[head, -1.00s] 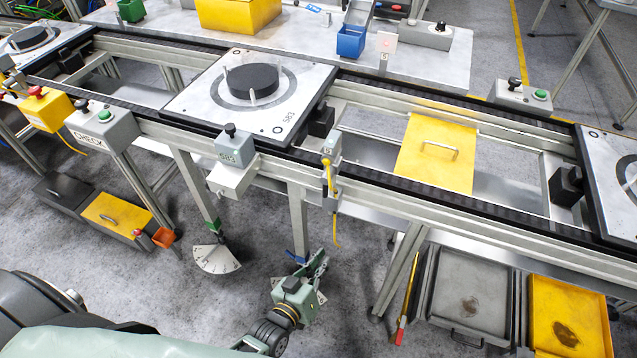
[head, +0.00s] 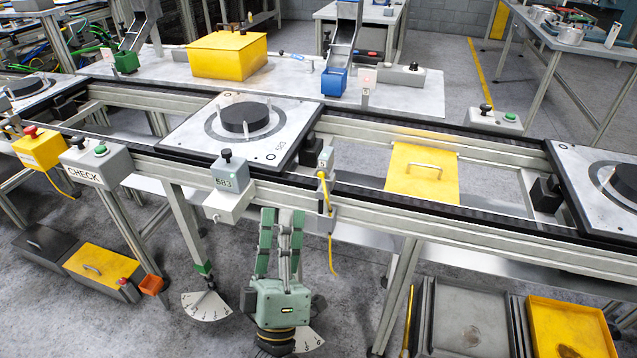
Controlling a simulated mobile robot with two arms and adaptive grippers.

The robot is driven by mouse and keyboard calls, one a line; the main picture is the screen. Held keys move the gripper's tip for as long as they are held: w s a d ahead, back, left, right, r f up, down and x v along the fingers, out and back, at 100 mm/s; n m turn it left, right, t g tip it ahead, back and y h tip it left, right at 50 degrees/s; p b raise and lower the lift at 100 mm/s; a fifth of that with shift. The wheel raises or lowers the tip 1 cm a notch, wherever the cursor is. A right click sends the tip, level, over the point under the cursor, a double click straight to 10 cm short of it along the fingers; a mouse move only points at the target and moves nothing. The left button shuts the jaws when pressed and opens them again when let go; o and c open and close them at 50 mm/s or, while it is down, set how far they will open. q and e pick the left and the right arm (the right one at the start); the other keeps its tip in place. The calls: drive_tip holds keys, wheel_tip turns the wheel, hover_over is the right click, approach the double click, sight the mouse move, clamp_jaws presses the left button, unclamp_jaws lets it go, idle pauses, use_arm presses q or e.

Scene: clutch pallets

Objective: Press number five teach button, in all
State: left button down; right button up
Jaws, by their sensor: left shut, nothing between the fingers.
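A small grey box with a yellow cable (head: 325,160) is fixed to the front rail of the conveyor, right of the middle pallet. Its marking is too small to read surely, and I cannot make out a teach button on it. My left gripper (head: 281,213) is in front of the rail, fingers pointing up, below and between these two boxes. It is shut and empty, apart from both. My right gripper is not in view.
The middle pallet (head: 205,140) carries a black disc. A yellow cover with a handle (head: 423,174) lies to the right. A grey CHECK box (head: 98,165) with a green button and a yellow box with a red button (head: 40,148) stand at left.

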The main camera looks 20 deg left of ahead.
sight(321, 174)
use_arm(q)
drive_tip(key=shift+w, duration=0.15)
drive_tip(key=w+b, duration=0.2)
drive_tip(key=w, duration=0.6)
drive_tip(key=shift+w+d, duration=0.15)
drive_tip(key=shift+w, duration=0.2)
idle(1.4)
drive_tip(key=shift+w+b, duration=0.35)
drive_tip(key=shift+w, duration=0.1)
drive_tip(key=shift+w, duration=0.2)
idle(0.3)
drive_tip(key=shift+w, duration=0.25)
drive_tip(key=shift+s, duration=0.15)
idle(0.5)
drive_tip(key=shift+s, duration=0.8)
